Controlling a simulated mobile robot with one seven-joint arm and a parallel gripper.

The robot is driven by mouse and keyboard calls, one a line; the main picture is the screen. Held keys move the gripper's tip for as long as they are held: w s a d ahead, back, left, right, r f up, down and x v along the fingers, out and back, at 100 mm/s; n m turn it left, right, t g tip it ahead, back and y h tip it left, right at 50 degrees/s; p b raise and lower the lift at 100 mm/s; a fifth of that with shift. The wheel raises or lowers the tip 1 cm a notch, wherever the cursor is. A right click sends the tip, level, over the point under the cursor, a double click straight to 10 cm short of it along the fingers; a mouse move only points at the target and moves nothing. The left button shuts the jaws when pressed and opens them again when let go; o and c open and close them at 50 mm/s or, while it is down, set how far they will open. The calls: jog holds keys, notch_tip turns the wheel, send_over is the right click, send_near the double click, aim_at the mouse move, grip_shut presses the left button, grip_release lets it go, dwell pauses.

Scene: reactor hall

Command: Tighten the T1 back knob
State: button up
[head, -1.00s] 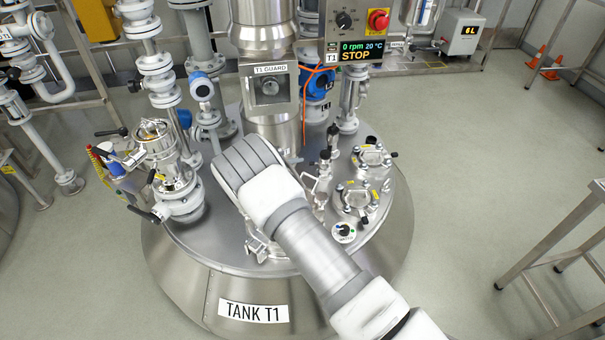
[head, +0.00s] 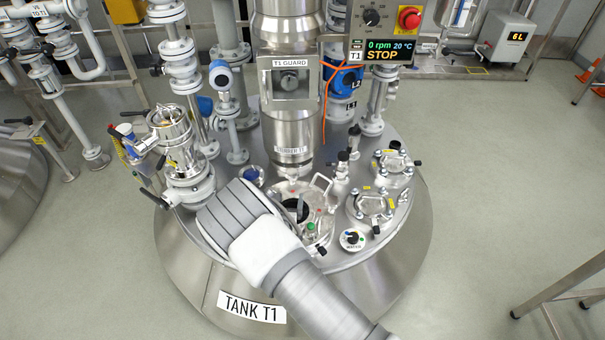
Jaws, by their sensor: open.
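The T1 tank lid (head: 352,250) is a round steel top with fittings all around. My gripper (head: 232,218) is over its front left part, seen from above and behind; its fingertips are hidden under the grey hand. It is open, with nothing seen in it. To its right is a round hatch (head: 318,240) with a dark opening, a handle, and small green and red parts. Black-topped fittings (head: 343,156) stand behind and right of the hatch. I cannot tell which part is the back knob; no label for it is readable.
The agitator column with the T1 GUARD box (head: 290,80) rises behind the hatch. A valve assembly (head: 180,150) stands close left of my gripper. Two clamped ports (head: 372,207) and a WATER dial (head: 352,239) are at the right. The control panel (head: 385,48) reads 0 rpm, STOP.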

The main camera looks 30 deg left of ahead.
aim_at(292, 174)
jog(key=b+x, duration=0.5)
jog(key=x, duration=1)
jog(key=shift+w+a+f+b, duration=0.15)
jog(key=shift+w+f+b, duration=0.1)
jog(key=shift+f+b, duration=0.1)
jog(key=shift+w+a+f+b, duration=0.1)
jog(key=shift+w+a+b, duration=0.25)
jog(key=shift+w, duration=0.25)
jog(key=c, duration=1.4)
jog(key=shift+f+b, duration=0.1)
jog(key=shift+b, duration=0.4)
jog(key=shift+b, duration=0.55)
jog(key=m+h+b, duration=0.1)
jog(key=b, duration=0.2)
jog(key=shift+w+a, duration=0.1)
jog(key=shift+r+m+t+h+b, duration=0.3)
jog(key=shift+h+b, duration=0.1)
jog(key=shift+b, duration=0.5)
